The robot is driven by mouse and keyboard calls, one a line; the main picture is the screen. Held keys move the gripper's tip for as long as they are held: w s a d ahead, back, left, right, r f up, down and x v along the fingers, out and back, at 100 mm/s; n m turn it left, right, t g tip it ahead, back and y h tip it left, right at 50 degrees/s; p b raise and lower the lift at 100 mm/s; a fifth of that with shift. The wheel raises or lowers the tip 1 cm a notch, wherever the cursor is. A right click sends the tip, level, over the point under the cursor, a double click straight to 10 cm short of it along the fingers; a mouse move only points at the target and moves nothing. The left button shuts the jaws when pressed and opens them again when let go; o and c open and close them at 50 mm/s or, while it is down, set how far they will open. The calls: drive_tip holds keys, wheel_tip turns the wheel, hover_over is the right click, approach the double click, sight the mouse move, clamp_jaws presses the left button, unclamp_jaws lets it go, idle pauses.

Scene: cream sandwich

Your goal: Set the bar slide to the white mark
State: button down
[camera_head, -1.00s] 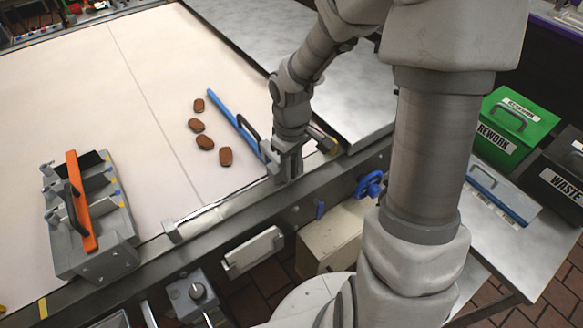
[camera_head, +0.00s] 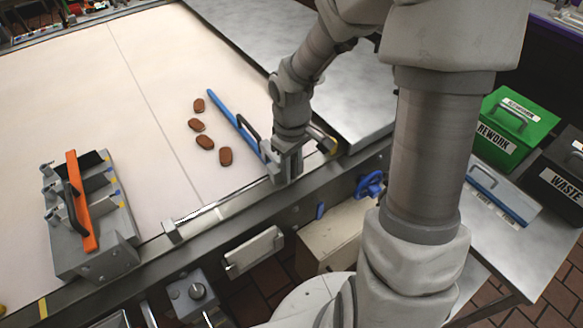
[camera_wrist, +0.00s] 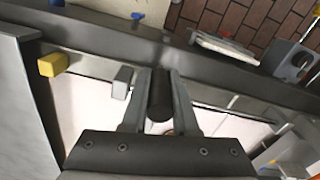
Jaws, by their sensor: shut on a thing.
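The bar slide shows as a long blue bar (camera_head: 232,112) reaching diagonally over the pale belt, with a black loop handle (camera_head: 249,128) near its lower end. My gripper (camera_head: 286,172) is at that lower end, over the metal rail (camera_head: 225,207) along the belt's front edge. In the wrist view, my gripper (camera_wrist: 160,82) is shut on a dark round grip (camera_wrist: 160,100) between its two fingers. A grey block (camera_wrist: 122,82) and a yellow block (camera_wrist: 53,64) sit left of the fingers there. I cannot make out the white mark for certain.
Several brown oval pieces (camera_head: 204,142) lie on the belt left of the blue bar. A grey fixture with an orange bar (camera_head: 81,205) stands at the left. A small bracket (camera_head: 172,232) sits on the rail. A metal table (camera_head: 310,70) borders the belt's right side.

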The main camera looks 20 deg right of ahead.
drive_tip(key=shift+a, duration=0.1)
drive_tip(key=s+a+b, duration=0.2)
drive_tip(key=a, duration=0.6)
drive_tip(key=s+a+b, duration=0.2)
drive_tip(key=s+a, duration=0.1)
drive_tip(key=a, duration=0.5)
drive_tip(key=shift+s, duration=0.1)
drive_tip(key=c, duration=0.7)
unclamp_jaws()
wheel_tip(320, 180, up, 18)
drive_tip(key=shift+f+p, duration=0.25)
drive_tip(key=shift+p, duration=1)
